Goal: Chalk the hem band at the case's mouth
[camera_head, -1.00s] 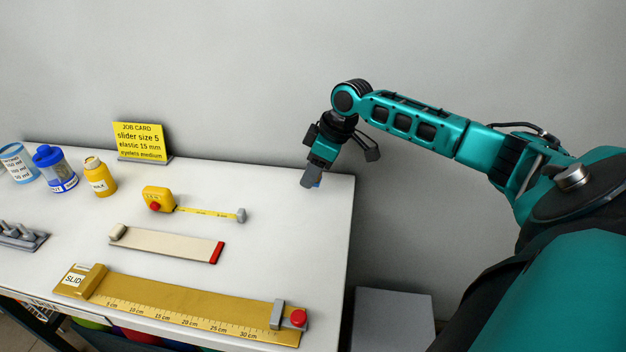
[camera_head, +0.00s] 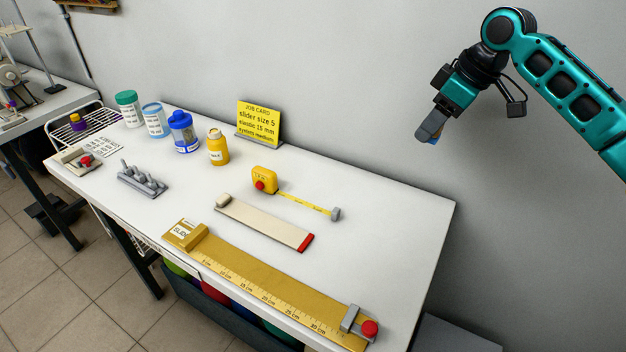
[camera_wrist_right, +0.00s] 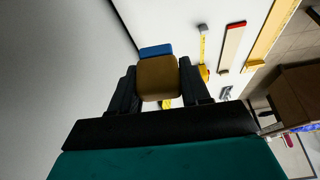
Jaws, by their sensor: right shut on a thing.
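My right gripper (camera_head: 432,128) is raised in front of the grey wall, near the table's right end in the head view. It is shut on a small block. In the right wrist view the block (camera_wrist_right: 157,78) is tan with a blue end (camera_wrist_right: 157,50), held between the dark fingers (camera_wrist_right: 157,88). I cannot make out for certain whether it is chalk. A yellow bottle (camera_head: 218,150) with a hard-to-read label stands on the table. I cannot pick out a case or a hem band in either view. My left gripper is not in view.
The white table (camera_head: 400,225) holds a brass ruler (camera_head: 260,288), a cream strip (camera_head: 262,224), a tape measure (camera_head: 264,181), a job card (camera_head: 260,122), a blue jar (camera_head: 184,133) and a grey rack (camera_head: 142,180). The table's right end is clear.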

